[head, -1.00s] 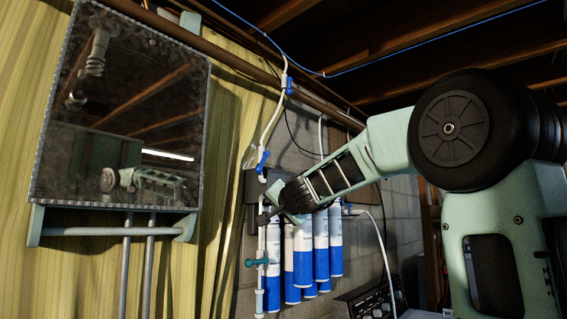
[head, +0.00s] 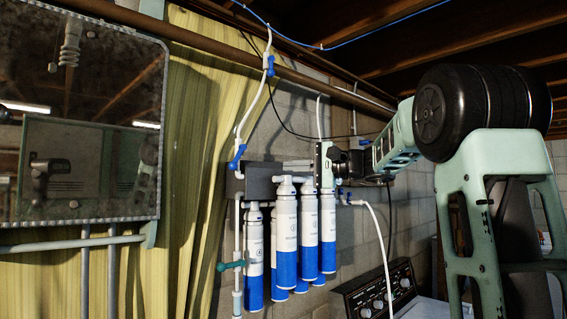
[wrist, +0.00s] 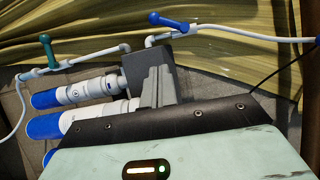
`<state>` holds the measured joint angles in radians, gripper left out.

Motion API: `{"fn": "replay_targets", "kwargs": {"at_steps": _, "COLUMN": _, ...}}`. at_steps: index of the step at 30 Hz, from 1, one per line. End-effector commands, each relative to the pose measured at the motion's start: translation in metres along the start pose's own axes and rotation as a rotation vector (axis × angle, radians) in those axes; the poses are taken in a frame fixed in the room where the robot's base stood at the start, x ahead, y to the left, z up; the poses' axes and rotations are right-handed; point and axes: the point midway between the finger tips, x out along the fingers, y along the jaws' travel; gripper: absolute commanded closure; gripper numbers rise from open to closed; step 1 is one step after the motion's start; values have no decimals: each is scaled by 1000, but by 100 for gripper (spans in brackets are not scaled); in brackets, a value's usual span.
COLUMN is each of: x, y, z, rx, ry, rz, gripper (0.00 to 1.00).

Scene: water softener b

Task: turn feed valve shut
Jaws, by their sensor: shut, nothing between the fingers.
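A valve with a blue lever (head: 237,157) sits on the white pipe just above the left end of the dark filter bracket (head: 262,181). Its lever slants across the pipe in the wrist view (wrist: 169,22). A teal-handled valve (head: 231,265) is lower on the left pipe; it also shows in the wrist view (wrist: 46,50). Another blue-lever valve (head: 268,65) is higher up. I cannot tell by label which is the feed valve. My gripper (wrist: 157,72) is shut and empty, in front of the bracket, apart from the levers. In the head view its hand (head: 325,165) is right of them.
Several white-and-blue filter cartridges (head: 285,240) hang below the bracket. A mirror-like panel (head: 80,120) is at the left. A thin white hose (head: 378,235) hangs at the right, above a control panel with knobs (head: 378,292). Open space lies before the yellow curtain (head: 185,210).

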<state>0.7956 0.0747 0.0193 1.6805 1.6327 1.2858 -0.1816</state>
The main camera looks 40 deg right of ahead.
Motion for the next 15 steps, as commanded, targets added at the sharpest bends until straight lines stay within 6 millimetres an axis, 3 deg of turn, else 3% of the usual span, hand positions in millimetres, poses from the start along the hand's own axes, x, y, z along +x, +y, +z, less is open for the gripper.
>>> {"fn": "replay_targets", "kwargs": {"at_steps": 12, "x": 85, "y": -5, "z": 1, "rx": 3, "ry": -3, "rz": 2, "gripper": 100}}
{"fn": "replay_targets", "kwargs": {"at_steps": 15, "x": 96, "y": -5, "z": 13, "rx": 1, "ry": -2, "rz": 3, "gripper": 100}}
